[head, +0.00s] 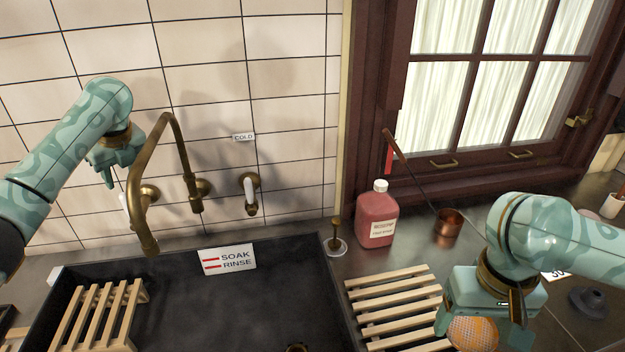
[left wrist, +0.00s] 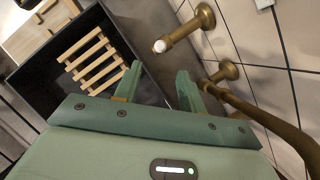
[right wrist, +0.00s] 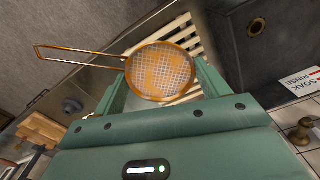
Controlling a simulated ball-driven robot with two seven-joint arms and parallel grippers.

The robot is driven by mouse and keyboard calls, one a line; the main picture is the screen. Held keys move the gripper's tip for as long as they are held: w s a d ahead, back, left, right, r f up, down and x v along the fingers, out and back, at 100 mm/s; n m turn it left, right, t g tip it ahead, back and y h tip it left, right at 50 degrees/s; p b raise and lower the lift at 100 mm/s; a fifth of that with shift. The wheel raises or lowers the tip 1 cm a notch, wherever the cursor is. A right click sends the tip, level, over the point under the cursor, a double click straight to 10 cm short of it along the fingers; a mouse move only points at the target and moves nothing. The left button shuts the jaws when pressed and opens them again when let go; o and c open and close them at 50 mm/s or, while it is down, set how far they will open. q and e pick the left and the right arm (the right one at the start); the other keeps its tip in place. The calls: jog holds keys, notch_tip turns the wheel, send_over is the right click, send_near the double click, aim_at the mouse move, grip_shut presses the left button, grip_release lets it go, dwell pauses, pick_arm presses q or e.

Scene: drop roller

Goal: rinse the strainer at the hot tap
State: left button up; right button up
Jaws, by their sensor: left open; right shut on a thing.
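The strainer (right wrist: 162,72) has an orange rim, a fine mesh with orange patches, and a wire handle pointing left in the right wrist view. My right gripper (head: 482,328) is shut on it, over the counter at the right; part of the strainer (head: 473,332) shows below it in the head view. The hot tap (head: 124,202) has a white handle, partly hidden behind the brass spout (head: 148,243). My left gripper (head: 108,172) is open, empty and above that handle. In the left wrist view the brass tap (left wrist: 185,30) with its white tip lies beyond the fingers, apart from them.
The dark sink (head: 230,315) has a SOAK/RINSE sign (head: 227,259) at its back edge and a slatted rack (head: 95,318) at left. Another rack (head: 400,303), red bottle (head: 376,215) and copper pan (head: 447,226) occupy the counter. The cold tap (head: 250,190) is right of the spout.

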aim_at(125, 197)
pick_arm(q)
jog(key=b+x, duration=0.4)
jog(key=x, duration=0.7)
jog(key=shift+a+f+b, duration=0.2)
jog(key=shift+f+b, duration=0.05)
jog(key=shift+b, duration=0.1)
pick_arm(e)
notch_tip(125, 197, down, 6)
jog(key=shift+w+a+r, duration=0.1)
jog(key=shift+w, duration=0.05)
